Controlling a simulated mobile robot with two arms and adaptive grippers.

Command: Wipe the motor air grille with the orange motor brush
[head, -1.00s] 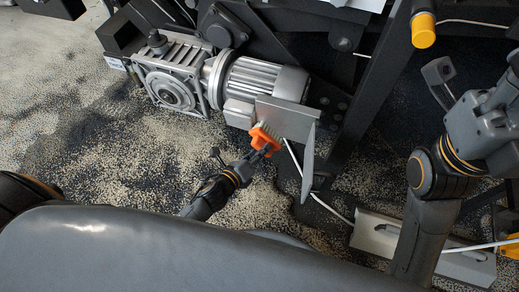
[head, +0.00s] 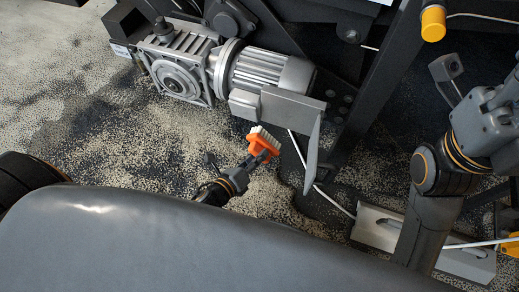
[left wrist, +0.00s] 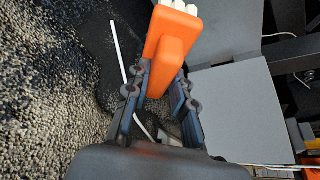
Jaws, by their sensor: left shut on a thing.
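The orange motor brush (head: 263,141) has pale bristles that point up toward the motor in the head view. My left gripper (head: 248,162) is shut on its orange body, which also shows between the fingers in the left wrist view (left wrist: 170,50). The silver finned motor (head: 262,68) lies above the brush in the head view, with a grey box and a bent plate (head: 290,106) on its near side. A gap shows between the bristles and this plate. I cannot make out the air grille itself. My right arm shows at the right, its gripper out of view.
A gearbox (head: 182,75) joins the motor's left end. A dark machine frame (head: 375,95) stands behind and to the right. A white cable (head: 330,200) runs past the plate to a metal bracket (head: 377,230) on the floor. Speckled floor left of the brush is clear.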

